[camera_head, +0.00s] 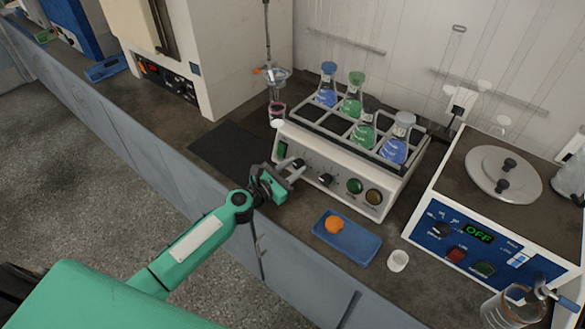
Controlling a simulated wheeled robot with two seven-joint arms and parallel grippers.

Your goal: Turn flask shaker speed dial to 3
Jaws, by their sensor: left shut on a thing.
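The flask shaker (335,170) is a white box on the bench with a rack of flasks on top. Its front panel has a green switch (283,149), a black knob (326,180), a green button (354,186) and an amber button (374,197). My left gripper (295,168) reaches the panel's left part, between the switch and the black knob. It is shut on a dial there, mostly hidden by the fingers. The dial's pointer and scale cannot be read. My right gripper is not in view.
A blue tray (362,244) with an orange ball-like item (334,224) lies in front of the shaker, beside a small white cup (398,260). A hot bath with an "OFF" display (478,234) stands at right. A dark mat (232,151) lies left of the shaker.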

